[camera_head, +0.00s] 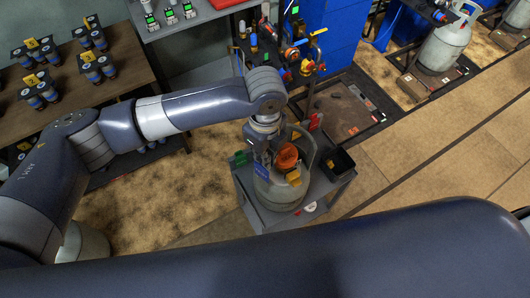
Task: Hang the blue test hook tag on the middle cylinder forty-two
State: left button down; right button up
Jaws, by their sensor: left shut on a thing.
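A grey gas cylinder (279,193) with an orange part (287,156) inside its collar stands upright on a small grey cart (328,192). I cannot read a number on it. My left gripper (261,157) points down at the near left side of the collar. It is shut on a small blue tag (262,171), which shows at its fingertips against the collar. I cannot tell whether the tag touches the collar. Yellow tags (294,177) show on the cylinder. My right gripper is out of view.
A green item (240,158) and a black open box (341,162) sit on the cart. A red item (316,121) stands behind. Another grey cylinder (444,48) stands far right. A brown table (120,83) with several dark blue devices is at left. Floor at right is open.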

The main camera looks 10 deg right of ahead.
pick_arm(q)
jog(key=shift+f, duration=0.15)
jog(key=shift+f+b, duration=0.7)
jog(key=shift+f, duration=1.15)
jog(key=c, duration=1.7)
grip_release()
